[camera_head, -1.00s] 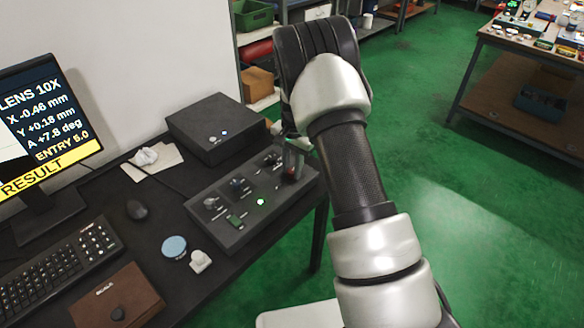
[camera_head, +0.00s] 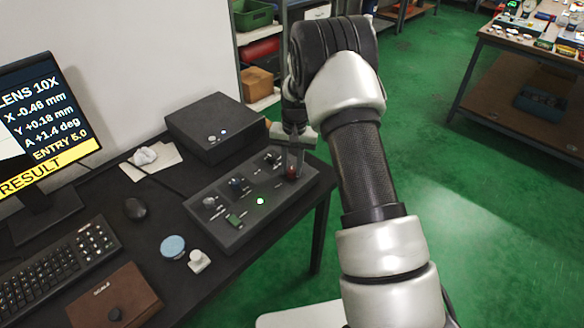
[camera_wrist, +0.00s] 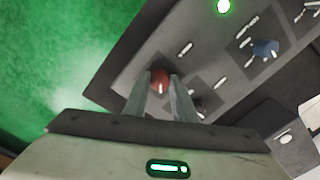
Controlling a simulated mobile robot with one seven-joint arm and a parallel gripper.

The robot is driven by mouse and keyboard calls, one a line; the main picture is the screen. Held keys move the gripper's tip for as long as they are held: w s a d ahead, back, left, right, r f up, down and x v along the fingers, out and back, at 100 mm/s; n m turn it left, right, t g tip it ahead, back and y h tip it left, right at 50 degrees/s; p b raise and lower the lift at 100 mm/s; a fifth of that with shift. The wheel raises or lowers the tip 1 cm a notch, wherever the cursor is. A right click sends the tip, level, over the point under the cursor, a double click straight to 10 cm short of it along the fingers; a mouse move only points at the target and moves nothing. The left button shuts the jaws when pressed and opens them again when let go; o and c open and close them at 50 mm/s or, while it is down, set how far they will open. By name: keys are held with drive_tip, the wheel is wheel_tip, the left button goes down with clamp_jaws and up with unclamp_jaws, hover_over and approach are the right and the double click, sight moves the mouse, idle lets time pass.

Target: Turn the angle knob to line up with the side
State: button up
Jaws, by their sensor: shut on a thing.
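The control box (camera_head: 225,228) lies on the black desk. A red knob (camera_wrist: 160,80) at its right end is between my two fingertips. In the head view the knob (camera_head: 291,176) is mostly hidden by my gripper (camera_head: 296,160), which points down onto it. In the wrist view my gripper (camera_wrist: 160,90) has one finger on each side of the knob, shut on it. The monitor (camera_head: 45,115) reads X -0.46 mm, Y +0.18 mm, A +1.4 deg, ENTRY 5.0, with a yellow RESULT bar.
A blue knob (camera_wrist: 264,48) and a lit green lamp (camera_head: 260,201) are on the same box. A black case (camera_head: 215,125) stands behind it. Green floor is open to the right.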

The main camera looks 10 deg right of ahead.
sight(295, 171)
drive_tip(key=shift+n, duration=0.6)
drive_tip(key=o, duration=1)
drive_tip(key=shift+o, duration=0.2)
drive_tip(key=shift+r, duration=0.1)
wheel_tip(295, 171, up, 17)
drive_tip(key=p, duration=0.1)
drive_tip(key=shift+d+r+p, duration=0.15)
drive_tip(key=shift+d+p, duration=0.2)
drive_tip(key=shift+p, duration=0.05)
drive_tip(key=shift+s, duration=0.1)
